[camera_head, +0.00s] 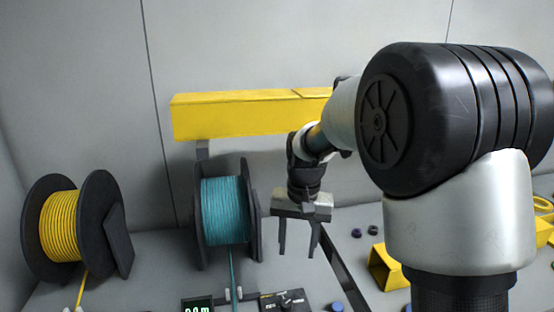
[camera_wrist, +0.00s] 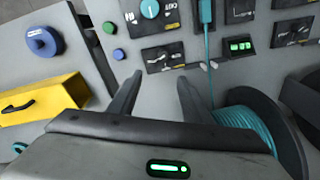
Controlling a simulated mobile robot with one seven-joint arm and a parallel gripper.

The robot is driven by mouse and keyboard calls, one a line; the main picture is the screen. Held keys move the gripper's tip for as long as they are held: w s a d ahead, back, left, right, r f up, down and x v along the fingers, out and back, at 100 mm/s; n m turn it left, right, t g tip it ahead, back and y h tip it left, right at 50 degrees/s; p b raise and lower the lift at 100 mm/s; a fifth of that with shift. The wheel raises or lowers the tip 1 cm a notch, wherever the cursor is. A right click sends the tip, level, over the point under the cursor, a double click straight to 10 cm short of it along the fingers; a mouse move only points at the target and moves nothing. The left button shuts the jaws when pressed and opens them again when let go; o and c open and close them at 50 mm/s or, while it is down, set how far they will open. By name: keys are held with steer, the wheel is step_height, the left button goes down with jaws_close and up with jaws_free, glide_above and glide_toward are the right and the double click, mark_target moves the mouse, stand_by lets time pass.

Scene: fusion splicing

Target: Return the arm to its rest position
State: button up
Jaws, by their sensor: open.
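My gripper (camera_head: 299,238) hangs from my arm, pointing down, above the grey worktop to the right of the teal cable spool. Its two dark fingers are apart with nothing between them. In the wrist view my gripper (camera_wrist: 158,92) is also open and empty, above the worktop and its control panels. My large upper arm fills the right of the head view and hides the worktop behind it.
A teal spool (camera_head: 225,211) stands close left of my gripper; a yellow spool (camera_head: 62,226) is farther left. A yellow beam (camera_head: 235,115) runs along the wall behind. A yellow box (camera_wrist: 40,110) and a black control panel (camera_wrist: 163,56) are on the worktop.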

steer(key=s+d+r+t+p, duration=0.1)
steer(key=s+d+r+p, duration=0.15)
steer(key=s+r, duration=0.45)
steer(key=s+d+r+t+p, duration=0.25)
steer(key=s+r, duration=0.25)
steer(key=r, duration=0.4)
steer(key=s+d+r+n+p, duration=0.1)
steer(key=s+r, duration=0.1)
steer(key=s, duration=0.3)
steer(key=s+d+r+t+p, duration=0.1)
steer(key=s+d, duration=0.1)
steer(key=s, duration=0.4)
steer(key=shift+d+r+n, duration=0.25)
steer(key=shift+r+n, duration=0.15)
steer(key=shift+t, duration=0.25)
